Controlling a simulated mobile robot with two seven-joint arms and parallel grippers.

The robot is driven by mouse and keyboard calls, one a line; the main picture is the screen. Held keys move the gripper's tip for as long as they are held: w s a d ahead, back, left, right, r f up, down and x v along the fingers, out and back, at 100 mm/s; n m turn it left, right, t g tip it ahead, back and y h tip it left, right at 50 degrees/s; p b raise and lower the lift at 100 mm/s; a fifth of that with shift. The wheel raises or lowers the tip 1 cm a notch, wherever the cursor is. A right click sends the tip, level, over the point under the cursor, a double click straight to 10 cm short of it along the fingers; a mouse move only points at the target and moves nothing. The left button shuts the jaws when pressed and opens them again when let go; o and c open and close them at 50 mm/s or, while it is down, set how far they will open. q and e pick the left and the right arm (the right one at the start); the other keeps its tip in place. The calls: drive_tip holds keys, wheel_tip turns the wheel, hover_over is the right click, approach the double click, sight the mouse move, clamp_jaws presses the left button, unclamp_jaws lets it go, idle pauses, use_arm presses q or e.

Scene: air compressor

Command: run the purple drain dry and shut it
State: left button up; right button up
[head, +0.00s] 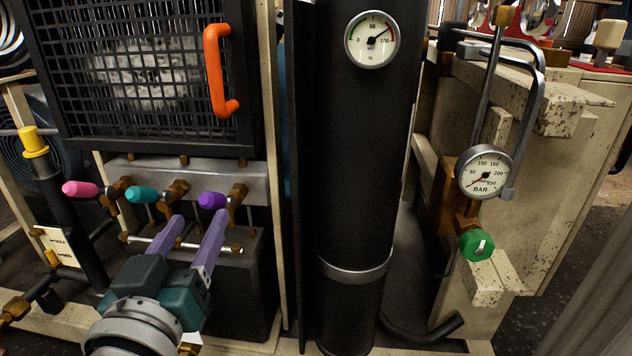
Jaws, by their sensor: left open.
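The purple drain handle (212,200) is on the right end of a row of drain valves on a pale metal block. It sits on a brass valve body (237,196). To its left are a teal handle (141,194) and a pink handle (80,188). My left gripper (192,240) comes up from the lower left with its two lilac fingers apart. The fingertips are just below the purple and teal handles, and nothing shows between them. Whether a finger touches the valve pipes I cannot tell. No fluid is visible at the purple drain. My right gripper is not in view.
A black mesh guard with an orange handle (218,70) is above the valves. A black cylinder (352,180) with a percent gauge (372,40) stands to the right. Farther right are a BAR gauge (485,172) and a green knob (478,244). A yellow-capped post (34,142) is at left.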

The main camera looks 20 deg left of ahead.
sight(216, 200)
use_arm(q)
drive_tip(key=b+x, duration=0.2)
drive_tip(key=x, duration=0.6)
drive_tip(key=shift+w+a+b, duration=0.25)
drive_tip(key=shift+b, duration=0.1)
drive_tip(key=shift+w+a, duration=0.15)
drive_tip(key=shift+w, duration=0.25)
clamp_jaws()
idle(0.5)
